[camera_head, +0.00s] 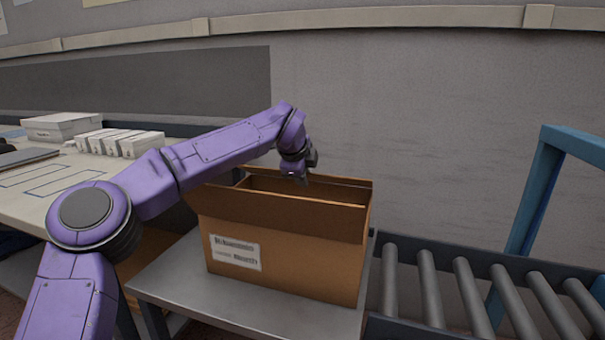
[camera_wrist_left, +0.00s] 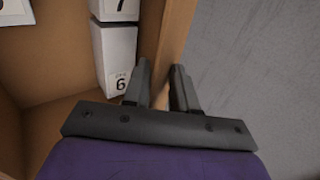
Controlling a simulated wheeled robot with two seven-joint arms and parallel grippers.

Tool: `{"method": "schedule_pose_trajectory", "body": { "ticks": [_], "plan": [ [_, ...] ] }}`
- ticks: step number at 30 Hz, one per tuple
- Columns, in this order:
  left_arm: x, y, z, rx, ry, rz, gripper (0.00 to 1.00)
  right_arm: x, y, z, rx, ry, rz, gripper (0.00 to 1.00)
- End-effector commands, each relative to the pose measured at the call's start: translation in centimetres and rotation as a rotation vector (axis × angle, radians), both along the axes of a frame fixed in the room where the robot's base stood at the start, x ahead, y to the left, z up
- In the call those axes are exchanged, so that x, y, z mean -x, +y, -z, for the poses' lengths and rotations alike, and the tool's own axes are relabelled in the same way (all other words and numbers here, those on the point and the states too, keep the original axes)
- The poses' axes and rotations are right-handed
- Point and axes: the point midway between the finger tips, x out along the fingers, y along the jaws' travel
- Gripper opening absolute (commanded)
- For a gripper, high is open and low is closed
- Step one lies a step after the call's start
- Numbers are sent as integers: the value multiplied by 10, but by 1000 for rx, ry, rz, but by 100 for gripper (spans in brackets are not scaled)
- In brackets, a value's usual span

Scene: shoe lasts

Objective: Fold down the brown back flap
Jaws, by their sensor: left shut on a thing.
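An open brown cardboard box (camera_head: 285,270) with a white label stands on a grey metal table. Its front flap (camera_head: 290,213) stands up along the near side. The brown back flap (camera_head: 340,181) stands up at the far side, partly hidden by my left gripper (camera_head: 303,176). In the left wrist view, the fingers of my left gripper (camera_wrist_left: 161,78) straddle the upright edge of the back flap (camera_wrist_left: 174,30) and are shut on it. My right gripper is in neither view.
Inside the box, white cartons (camera_wrist_left: 117,55) numbered 6 and 7 show. A roller conveyor (camera_head: 465,290) and blue frame (camera_head: 535,195) stand on the right. A bench (camera_head: 60,185) with white boxes is at left. A grey wall is behind.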

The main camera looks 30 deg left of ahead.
Motion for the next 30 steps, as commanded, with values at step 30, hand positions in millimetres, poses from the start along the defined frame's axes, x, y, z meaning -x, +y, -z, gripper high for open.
{"method": "schedule_pose_trajectory", "body": {
  "ticks": [30],
  "plan": [
    [18, -2, 3, 2, 18, -3, 30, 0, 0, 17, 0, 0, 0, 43]
  ]
}}
